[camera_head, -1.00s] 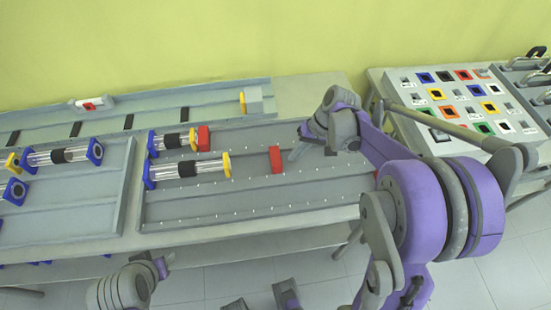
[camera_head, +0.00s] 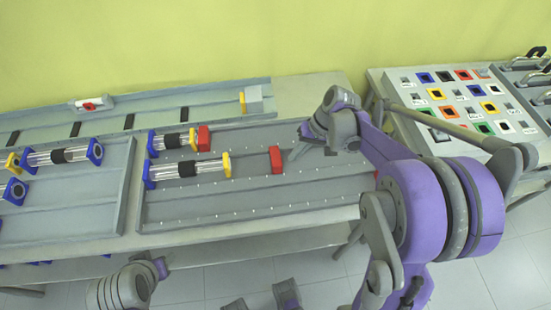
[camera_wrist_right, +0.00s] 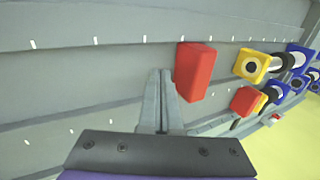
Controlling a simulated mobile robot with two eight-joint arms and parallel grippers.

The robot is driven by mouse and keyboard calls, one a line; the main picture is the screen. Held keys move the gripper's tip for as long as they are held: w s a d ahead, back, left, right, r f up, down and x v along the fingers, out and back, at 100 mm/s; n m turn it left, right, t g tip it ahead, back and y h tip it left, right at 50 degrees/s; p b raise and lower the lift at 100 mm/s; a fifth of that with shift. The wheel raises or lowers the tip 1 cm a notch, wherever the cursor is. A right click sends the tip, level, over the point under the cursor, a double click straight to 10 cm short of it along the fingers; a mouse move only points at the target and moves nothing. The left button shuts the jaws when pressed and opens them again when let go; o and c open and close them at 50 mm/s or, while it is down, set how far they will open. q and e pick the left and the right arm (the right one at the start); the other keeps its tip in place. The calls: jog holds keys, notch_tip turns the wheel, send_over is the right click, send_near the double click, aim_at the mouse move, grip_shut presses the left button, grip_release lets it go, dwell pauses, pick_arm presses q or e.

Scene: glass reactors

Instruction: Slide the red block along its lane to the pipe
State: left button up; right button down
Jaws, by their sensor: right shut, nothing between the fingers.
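A red block (camera_head: 276,160) sits upright in the lane of the nearer glass pipe (camera_head: 187,170), on the grey lane board (camera_head: 250,205). Bare lane lies between the block and the pipe's yellow end. My right gripper (camera_head: 291,156) is shut and empty, just right of the block, on the side away from the pipe. The pipe's yellow end (camera_wrist_right: 253,66) is beyond the block.
A second red block (camera_head: 204,138) stands against the yellow end of the farther pipe (camera_head: 172,141) in the neighbouring lane. Low ridges separate the lanes. Another board (camera_head: 70,205) with glass pipes adjoins on the left. A panel of coloured sockets (camera_head: 465,100) stands at right.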

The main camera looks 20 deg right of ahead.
aim_at(251, 168)
jog(key=shift+f+b, duration=0.55)
jog(key=shift+f, duration=0.15)
jog(key=shift+r, duration=0.2)
dwell(0.3)
jog(key=shift+a, duration=0.15)
dwell(0.3)
jog(key=shift+w+a, duration=0.25)
jog(key=shift+a, duration=0.8)
jog(key=shift+a, duration=0.2)
jog(key=shift+w+a, duration=0.4)
jog(key=shift+a, duration=1.05)
jog(key=shift+w+a, duration=0.4)
jog(key=shift+a, duration=1.05)
jog(key=shift+w+a, duration=0.4)
jog(key=shift+a, duration=1.05)
jog(key=shift+a, duration=0.25)
